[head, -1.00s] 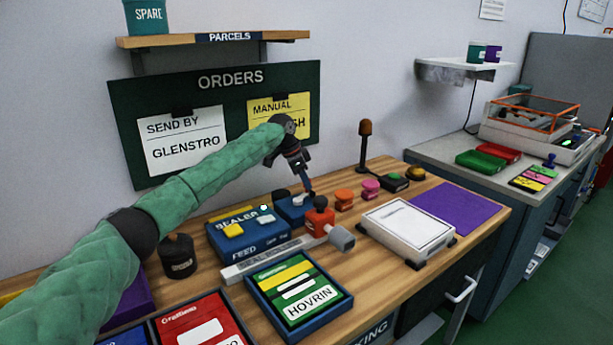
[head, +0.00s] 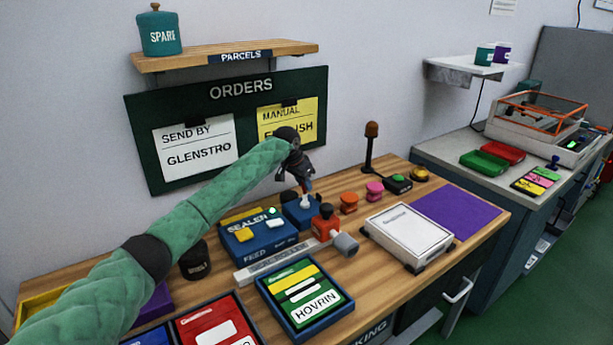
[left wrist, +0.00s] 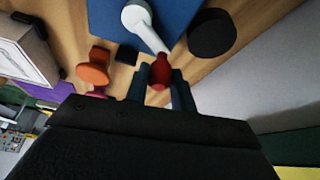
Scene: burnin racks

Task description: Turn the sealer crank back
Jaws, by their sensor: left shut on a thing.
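The sealer (head: 262,252) is a blue box lettered SEALER and FEED on the wooden bench. Beside it, a smaller blue block (head: 291,214) carries the white crank arm (head: 305,202). In the left wrist view the crank arm (left wrist: 148,30) runs from a round white hub to a red knob (left wrist: 160,72). My left gripper (left wrist: 158,80) is shut on the red knob, with one dark finger on each side. In the head view my left gripper (head: 304,182) reaches down to the crank from above. My right gripper is not in view.
A red tool with a grey end (head: 345,243), an orange button (head: 348,202) and a pink button (head: 375,190) stand to the right. The seal roller strip (head: 268,262) and a green HOVRIN pack (head: 305,290) lie in front. A dark cylinder (head: 194,262) stands left.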

